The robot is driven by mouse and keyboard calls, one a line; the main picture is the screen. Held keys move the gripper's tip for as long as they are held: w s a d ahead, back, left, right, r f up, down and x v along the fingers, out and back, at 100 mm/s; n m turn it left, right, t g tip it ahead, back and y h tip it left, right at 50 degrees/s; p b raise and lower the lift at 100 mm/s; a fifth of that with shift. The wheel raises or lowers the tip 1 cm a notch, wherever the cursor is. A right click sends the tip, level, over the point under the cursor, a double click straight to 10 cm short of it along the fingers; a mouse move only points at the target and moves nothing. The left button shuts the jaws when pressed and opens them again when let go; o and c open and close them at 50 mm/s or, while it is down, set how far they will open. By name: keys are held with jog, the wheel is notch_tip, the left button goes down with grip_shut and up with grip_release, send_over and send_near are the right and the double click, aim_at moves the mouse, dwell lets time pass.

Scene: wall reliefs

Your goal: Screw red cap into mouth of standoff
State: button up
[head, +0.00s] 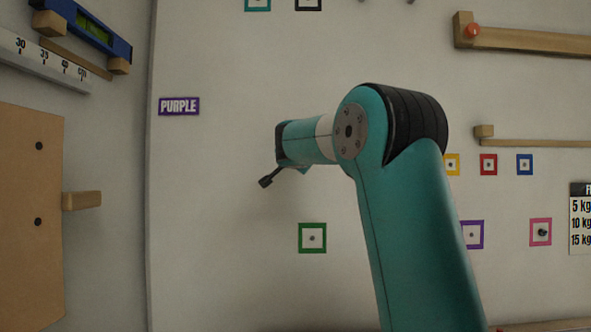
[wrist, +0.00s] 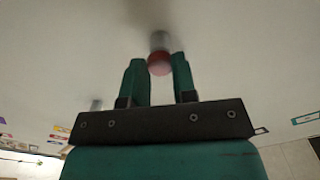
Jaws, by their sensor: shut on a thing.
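In the wrist view, my gripper (wrist: 158,72) has its two teal fingers closed on the sides of a red cap (wrist: 159,63). A grey cylindrical standoff (wrist: 160,40) sticks out from the pale wall just beyond the cap, roughly in line with it. The cap's far side meets the standoff's near end in the picture. I cannot tell whether they touch or whether the cap sits in the mouth. In the head view, my arm hides the gripper's fingers, the cap and this standoff.
Another grey peg (wrist: 97,104) shows at left in the wrist view. In the head view, a purple sign (head: 179,106), a green square marker (head: 312,238) and a wooden rail (head: 530,40) are on the wall. A wooden block (head: 82,201) juts out at left.

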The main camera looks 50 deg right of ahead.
jog(key=shift+r, duration=0.15)
jog(key=m+b, duration=0.3)
jog(key=m, duration=0.2)
jog(key=o, duration=0.6)
jog(key=shift+w, duration=0.1)
